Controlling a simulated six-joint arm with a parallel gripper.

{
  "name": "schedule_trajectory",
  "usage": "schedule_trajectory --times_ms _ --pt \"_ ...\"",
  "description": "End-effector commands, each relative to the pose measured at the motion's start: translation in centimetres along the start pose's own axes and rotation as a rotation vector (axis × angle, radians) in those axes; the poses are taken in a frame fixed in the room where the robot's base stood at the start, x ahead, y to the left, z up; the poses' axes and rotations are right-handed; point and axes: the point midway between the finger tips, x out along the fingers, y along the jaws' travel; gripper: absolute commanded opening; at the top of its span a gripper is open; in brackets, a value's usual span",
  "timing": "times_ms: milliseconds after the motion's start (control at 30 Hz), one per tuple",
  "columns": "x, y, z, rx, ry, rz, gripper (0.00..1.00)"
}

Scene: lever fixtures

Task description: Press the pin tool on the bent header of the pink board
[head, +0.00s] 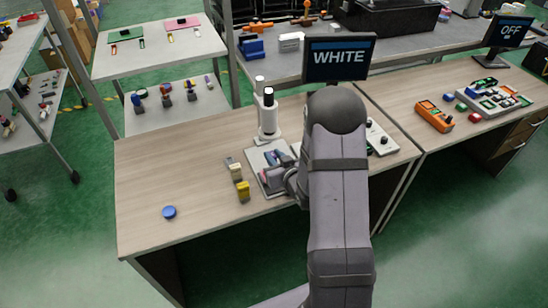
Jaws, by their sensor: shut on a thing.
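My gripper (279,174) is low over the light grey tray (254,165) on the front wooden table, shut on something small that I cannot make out. My arm hides much of the gripper and the tray's right side. Small pinkish-purple and teal parts (272,157) show at the tray, too small to tell as a board or a header. A cream block-like tool (235,172) and a yellow one (243,191) stand just left of the tray. Whether the gripper's load touches anything is hidden. A flat pink board (182,23) lies on the white table at the back left.
A white microscope-like stand (267,112) rises just behind the tray. A monitor (339,59) reading "WHITE" stands behind my arm. A blue round button (169,212) sits front left. An orange device (434,116) is on the right table.

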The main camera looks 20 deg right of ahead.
Motion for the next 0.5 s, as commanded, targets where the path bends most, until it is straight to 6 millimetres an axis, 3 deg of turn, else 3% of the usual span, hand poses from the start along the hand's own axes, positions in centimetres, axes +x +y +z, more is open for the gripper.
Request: schedule_trajectory --times_ms 500 --pt "-1.4 0.0 -3.3 -0.001 0.001 0.000 0.00"
